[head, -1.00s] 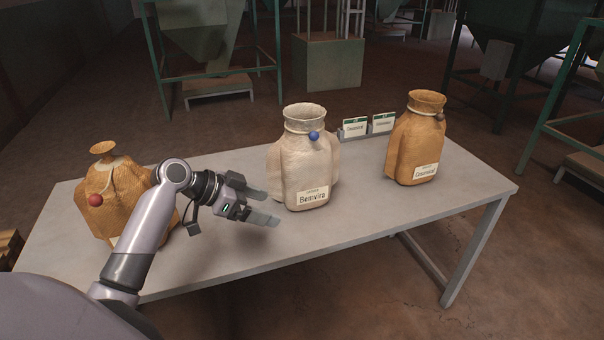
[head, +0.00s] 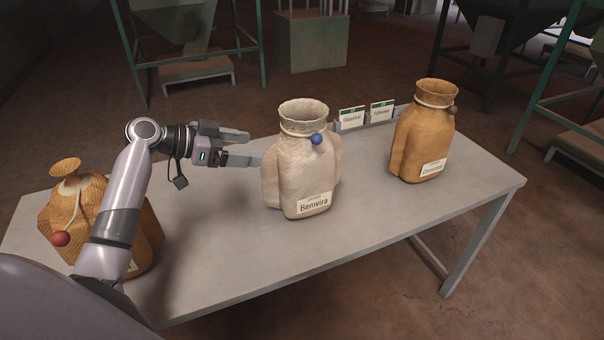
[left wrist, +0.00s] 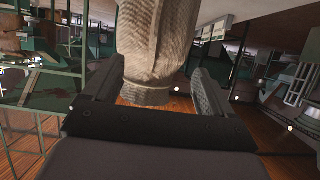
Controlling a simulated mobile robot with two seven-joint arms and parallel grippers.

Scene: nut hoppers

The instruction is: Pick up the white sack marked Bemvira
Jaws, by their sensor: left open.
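The white sack marked Bemvira (head: 302,165) stands upright on the table, with a pale tie and a blue ball at its neck and its label facing me. My left gripper (head: 254,148) is open and empty. Its two fingers point right at the sack's left side, close to its upper body. In the left wrist view the sack (left wrist: 158,45) appears upside down, its neck low in the picture, between the lines of the two open fingers (left wrist: 152,82). I cannot tell whether a finger touches it. My right gripper is not in view.
A tan sack with a red ball (head: 85,205) stands at the left, partly behind my left arm. Another tan sack (head: 422,140) stands at the right. Two small sign cards (head: 367,116) stand in a holder behind. The grey table (head: 235,250) is clear in front.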

